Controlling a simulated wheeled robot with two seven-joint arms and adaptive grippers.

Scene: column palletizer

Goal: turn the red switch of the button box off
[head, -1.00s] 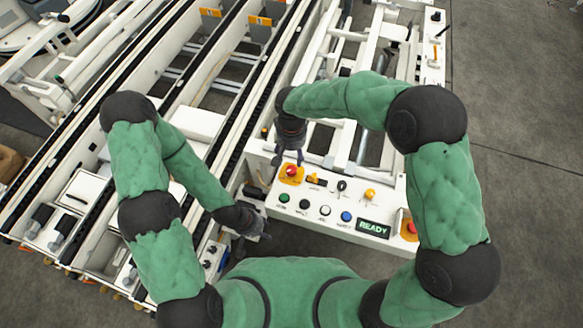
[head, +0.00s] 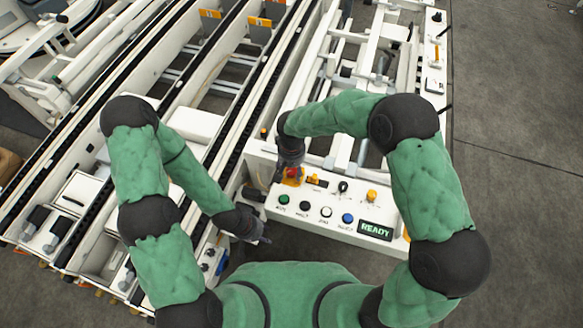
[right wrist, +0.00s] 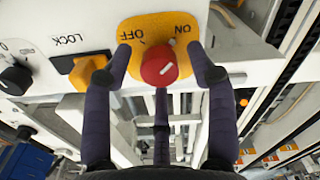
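The red switch (right wrist: 159,66) is a round knob with a white mark on a yellow plate (right wrist: 150,28) of the white button box (head: 322,233). In the right wrist view its mark slants up toward the ON label; OFF is at the left. My right gripper (right wrist: 162,72) is open, its fingers on both sides of the knob with gaps visible. In the head view my right gripper (head: 284,178) hangs over the red switch (head: 293,173), partly hiding it. My left gripper (head: 262,240) is low beside the box's left end; its fingers are too small to read.
The box also carries an orange LOCK switch (right wrist: 88,72), a black knob (right wrist: 15,78), a yellow knob (head: 371,195), several push buttons and a display (head: 376,230) reading READY. Conveyor rails lie behind and to the left. Bare floor (head: 520,170) is at the right.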

